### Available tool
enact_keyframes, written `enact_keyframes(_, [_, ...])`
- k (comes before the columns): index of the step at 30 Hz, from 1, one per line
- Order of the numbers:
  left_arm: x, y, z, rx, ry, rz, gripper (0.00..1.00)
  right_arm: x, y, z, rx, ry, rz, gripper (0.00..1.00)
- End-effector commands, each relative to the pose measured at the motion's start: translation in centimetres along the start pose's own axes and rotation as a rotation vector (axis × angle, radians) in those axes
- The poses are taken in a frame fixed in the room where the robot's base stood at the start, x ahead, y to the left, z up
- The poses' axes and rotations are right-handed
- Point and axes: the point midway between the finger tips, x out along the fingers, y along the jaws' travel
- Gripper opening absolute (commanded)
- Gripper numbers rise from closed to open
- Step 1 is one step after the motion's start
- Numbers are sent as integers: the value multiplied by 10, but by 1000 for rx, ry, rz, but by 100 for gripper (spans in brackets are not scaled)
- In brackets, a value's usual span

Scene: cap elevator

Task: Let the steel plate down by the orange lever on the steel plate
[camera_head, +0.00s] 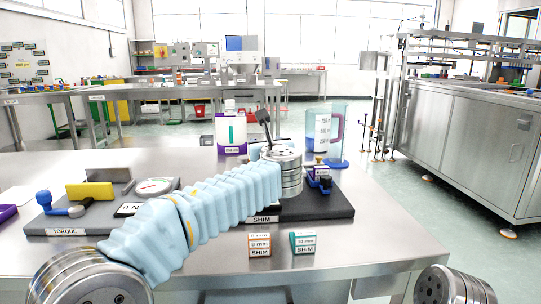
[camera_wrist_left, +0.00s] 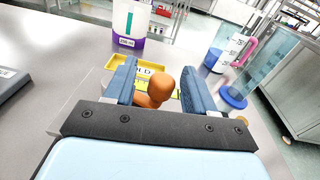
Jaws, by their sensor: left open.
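The orange lever (camera_wrist_left: 158,88), with a round knob, shows in the left wrist view between the two blue fingers of my left gripper (camera_wrist_left: 160,82). The gripper is open, with a finger on each side of the knob; I cannot tell whether either finger touches it. A yellow part (camera_wrist_left: 122,63) with a partly covered black-lettered label lies behind the knob. In the head view my left arm reaches over the dark base marked SHIM (camera_head: 330,207), and its wrist hides the lever and fingers. I cannot make out the steel plate clearly. My right gripper is out of view.
A blue-based clear jug (camera_head: 323,132) and a white and purple container (camera_head: 230,132) stand behind my wrist. A TORQUE board (camera_head: 90,212) lies left. An orange shim block (camera_head: 260,245) and a teal one (camera_head: 303,243) stand in front. The table's front right is clear.

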Motion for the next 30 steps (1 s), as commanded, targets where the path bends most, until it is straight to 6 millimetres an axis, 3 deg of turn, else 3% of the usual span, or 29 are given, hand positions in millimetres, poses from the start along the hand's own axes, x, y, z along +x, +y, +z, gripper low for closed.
enact_keyframes(6, [-57, 0, -1, -1, -2, -4, 55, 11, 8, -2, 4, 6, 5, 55])
enact_keyframes(12, [-91, 0, 0, -2, -1, -1, 55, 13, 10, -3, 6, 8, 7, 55])
enact_keyframes(18, [-103, 0, 0, -1, -1, 0, 55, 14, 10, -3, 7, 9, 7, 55])
enact_keyframes(30, [-103, 0, 0, -1, -1, 0, 55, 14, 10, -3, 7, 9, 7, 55])
